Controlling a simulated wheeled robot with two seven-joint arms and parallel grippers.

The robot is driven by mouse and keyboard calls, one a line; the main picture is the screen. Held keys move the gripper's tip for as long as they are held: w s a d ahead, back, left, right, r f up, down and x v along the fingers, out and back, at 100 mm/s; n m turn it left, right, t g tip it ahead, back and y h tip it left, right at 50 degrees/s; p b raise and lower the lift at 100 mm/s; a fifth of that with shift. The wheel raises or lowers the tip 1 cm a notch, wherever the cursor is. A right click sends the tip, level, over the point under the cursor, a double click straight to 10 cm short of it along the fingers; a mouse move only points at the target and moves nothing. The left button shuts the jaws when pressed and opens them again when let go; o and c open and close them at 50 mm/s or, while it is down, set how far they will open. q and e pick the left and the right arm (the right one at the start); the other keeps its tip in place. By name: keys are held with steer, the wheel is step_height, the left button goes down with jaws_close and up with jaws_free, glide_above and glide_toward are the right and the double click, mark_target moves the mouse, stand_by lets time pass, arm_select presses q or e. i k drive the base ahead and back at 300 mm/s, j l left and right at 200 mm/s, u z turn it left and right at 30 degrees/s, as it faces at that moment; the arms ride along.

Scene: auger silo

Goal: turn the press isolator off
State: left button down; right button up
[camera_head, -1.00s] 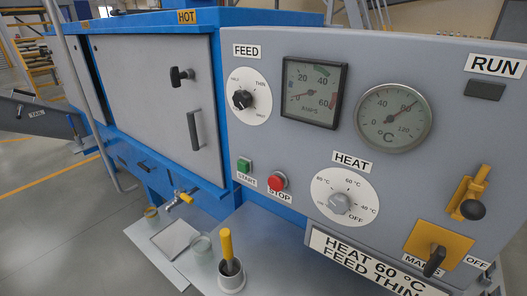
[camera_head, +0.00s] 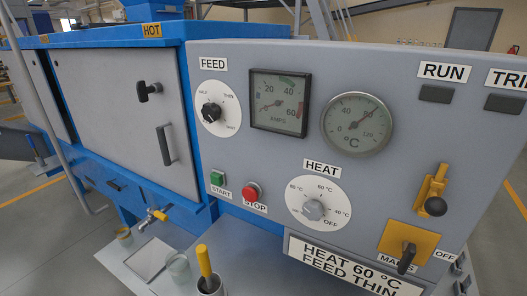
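On the grey control panel (camera_head: 300,140), at its lower right, a yellow square plate (camera_head: 391,239) carries a black rotary handle (camera_head: 406,257). The handle points down, slightly left, over a partly hidden label that seems to read MAINS. An OFF label (camera_head: 446,255) is to the right of the plate. No label with the word isolator is readable. Just above is a yellow lever bracket (camera_head: 432,187) with a black ball knob (camera_head: 435,206). Neither of my grippers shows in the head view.
The panel also has a FEED dial (camera_head: 212,112), a HEAT dial (camera_head: 313,209), a green START button (camera_head: 217,178) and a red STOP button (camera_head: 252,192). A cup with a yellow-handled tool (camera_head: 204,263) stands on the ledge below. Floor shows free at the right.

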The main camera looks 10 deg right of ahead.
mark_target(410, 251)
steer(key=l+z, duration=0.1)
steer(key=z, duration=0.7)
steer(key=i+l+z, duration=0.1)
steer(key=z, duration=0.3)
